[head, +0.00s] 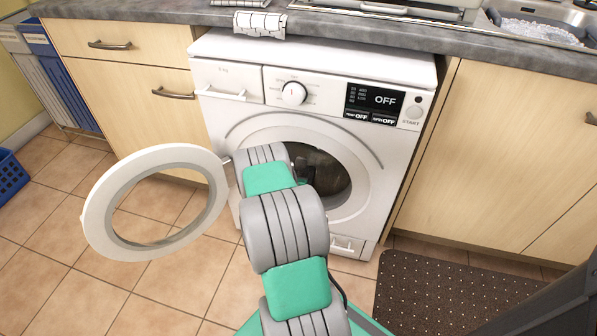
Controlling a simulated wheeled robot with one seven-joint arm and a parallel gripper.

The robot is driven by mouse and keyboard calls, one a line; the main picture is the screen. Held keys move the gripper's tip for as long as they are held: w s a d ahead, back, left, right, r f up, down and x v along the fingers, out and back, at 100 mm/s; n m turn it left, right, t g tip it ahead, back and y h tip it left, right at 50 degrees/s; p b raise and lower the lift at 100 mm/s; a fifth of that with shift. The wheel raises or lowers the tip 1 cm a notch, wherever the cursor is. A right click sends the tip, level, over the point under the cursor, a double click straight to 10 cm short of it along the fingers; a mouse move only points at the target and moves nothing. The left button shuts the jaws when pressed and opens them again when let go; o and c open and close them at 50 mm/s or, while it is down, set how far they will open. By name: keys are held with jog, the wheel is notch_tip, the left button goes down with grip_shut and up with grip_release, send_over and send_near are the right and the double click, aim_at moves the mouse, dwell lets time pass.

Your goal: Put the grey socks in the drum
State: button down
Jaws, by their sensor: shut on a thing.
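The washing machine (228,82) stands under the counter with its round door (98,205) swung wide open to the left. The drum (335,180) shows as a dark round opening, partly covered by my arm. My arm reaches from the bottom of the picture up to this opening. My gripper (305,166) shows only as a dark shape at the drum's mouth, beyond the arm's last grey link. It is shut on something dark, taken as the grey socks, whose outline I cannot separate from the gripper. I cannot tell how deep inside they are.
The open door is close to the left of my arm. A dark dotted mat (450,300) lies on the tiled floor at right. A blue basket (10,178) is at the far left. A folded checked cloth (260,23) hangs over the counter (350,30) edge.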

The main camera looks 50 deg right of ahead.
jog(key=shift+f+b, duration=2.15)
jog(key=shift+f, duration=0.1)
jog(key=c, duration=0.7)
grip_release()
jog(key=shift+c, duration=0.2)
jog(key=p+v, duration=0.3)
jog(key=v, duration=0.4)
jog(key=shift+a+r, duration=0.2)
jog(key=f+p+v, duration=0.1)
jog(key=p+v, duration=0.3)
jog(key=v, duration=1.3)
jog(key=shift+s+a+f, duration=0.2)
jog(key=shift+a+f, duration=0.05)
jog(key=shift+r, duration=0.1)
